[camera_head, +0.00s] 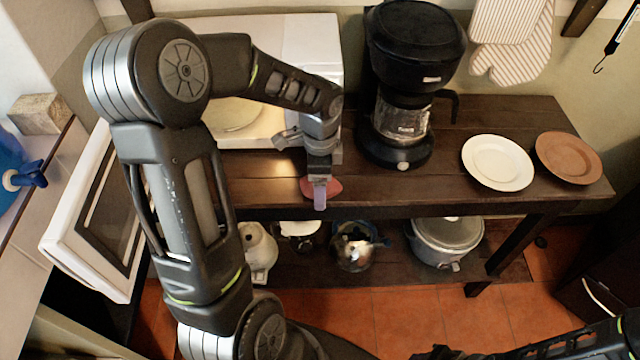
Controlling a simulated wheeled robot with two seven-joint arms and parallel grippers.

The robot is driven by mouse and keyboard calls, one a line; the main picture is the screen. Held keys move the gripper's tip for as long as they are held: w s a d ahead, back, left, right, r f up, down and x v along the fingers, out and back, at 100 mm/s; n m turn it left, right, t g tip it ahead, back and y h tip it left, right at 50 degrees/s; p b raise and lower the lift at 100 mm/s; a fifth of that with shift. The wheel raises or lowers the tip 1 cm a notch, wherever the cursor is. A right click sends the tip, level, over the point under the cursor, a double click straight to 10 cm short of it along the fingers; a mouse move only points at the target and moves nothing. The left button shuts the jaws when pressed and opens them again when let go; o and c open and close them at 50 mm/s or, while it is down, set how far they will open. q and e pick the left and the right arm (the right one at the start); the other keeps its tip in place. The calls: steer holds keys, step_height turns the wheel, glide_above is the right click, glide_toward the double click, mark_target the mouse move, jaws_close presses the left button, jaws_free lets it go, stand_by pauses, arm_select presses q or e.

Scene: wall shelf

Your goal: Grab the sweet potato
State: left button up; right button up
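The sweet potato (333,187) is a small reddish-brown shape at the front edge of the dark wooden table, mostly hidden by my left gripper. My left gripper (319,196) points down over it, with a pale grey finger in front of its middle. Reddish parts show on both sides of that finger. The fingers line up with the view, so I cannot tell whether they are closed on it. My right arm crosses the bottom right corner, and its gripper does not show.
A white microwave (312,35) stands open behind my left arm, its door (75,235) swung out left. A black coffee maker (412,45), white plate (497,163) and brown plate (568,158) stand to the right. Pots, including a lidded cooker (445,240), fill the lower shelf.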

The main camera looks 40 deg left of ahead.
arm_select(q)
steer(key=shift+c, duration=0.4)
steer(key=c, duration=1.5)
